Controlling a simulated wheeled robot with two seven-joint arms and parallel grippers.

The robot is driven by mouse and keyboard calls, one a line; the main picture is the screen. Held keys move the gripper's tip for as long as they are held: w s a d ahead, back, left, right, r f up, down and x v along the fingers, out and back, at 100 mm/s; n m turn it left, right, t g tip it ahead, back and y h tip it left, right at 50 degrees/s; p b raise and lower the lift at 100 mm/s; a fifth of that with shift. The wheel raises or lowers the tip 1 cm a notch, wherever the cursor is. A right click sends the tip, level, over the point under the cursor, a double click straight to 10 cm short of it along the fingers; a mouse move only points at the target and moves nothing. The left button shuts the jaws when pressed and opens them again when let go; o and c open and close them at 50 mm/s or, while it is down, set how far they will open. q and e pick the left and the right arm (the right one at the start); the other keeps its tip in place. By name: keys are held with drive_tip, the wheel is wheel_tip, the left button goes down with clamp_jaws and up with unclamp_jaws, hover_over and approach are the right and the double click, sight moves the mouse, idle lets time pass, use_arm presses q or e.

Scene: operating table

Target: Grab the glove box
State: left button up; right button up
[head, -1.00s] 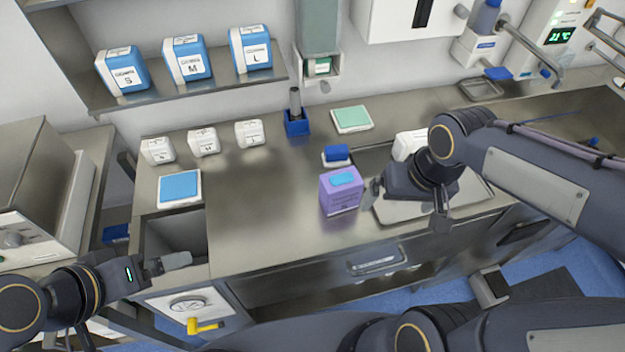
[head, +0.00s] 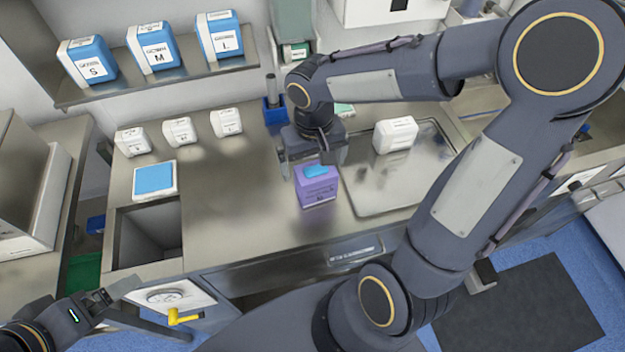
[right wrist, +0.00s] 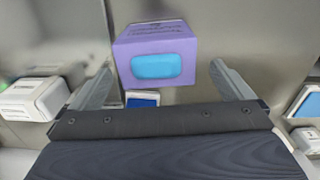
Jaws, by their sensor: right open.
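A purple box with a blue top opening, the likely glove box (head: 317,187), stands upright on the steel counter left of the tray. It also shows in the right wrist view (right wrist: 157,50), ahead of and between my right fingers. My right gripper (head: 313,166) is open and empty, pointing down over the box's back edge. In the right wrist view (right wrist: 160,68) a finger lies toward each side of the box, with gaps visible. My left gripper (head: 118,290) is at the lower left, away from the box; its jaw opening is unclear.
A steel tray (head: 372,196) holds a white box (head: 395,135) to the right. Blue boxes marked S, M and L (head: 155,47) stand on a shelf; small white boxes (head: 180,131) stand below. A square recess (head: 150,235) opens at left. The mid-left counter is clear.

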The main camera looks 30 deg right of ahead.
drive_tip(key=f, duration=0.6)
drive_tip(key=shift+s+d+f+p, duration=0.1)
drive_tip(key=shift+s+f+p, duration=0.2)
drive_tip(key=shift+s+p, duration=0.1)
drive_tip(key=shift+f, duration=0.55)
drive_tip(key=c, duration=1.1)
drive_tip(key=shift+r, duration=0.1)
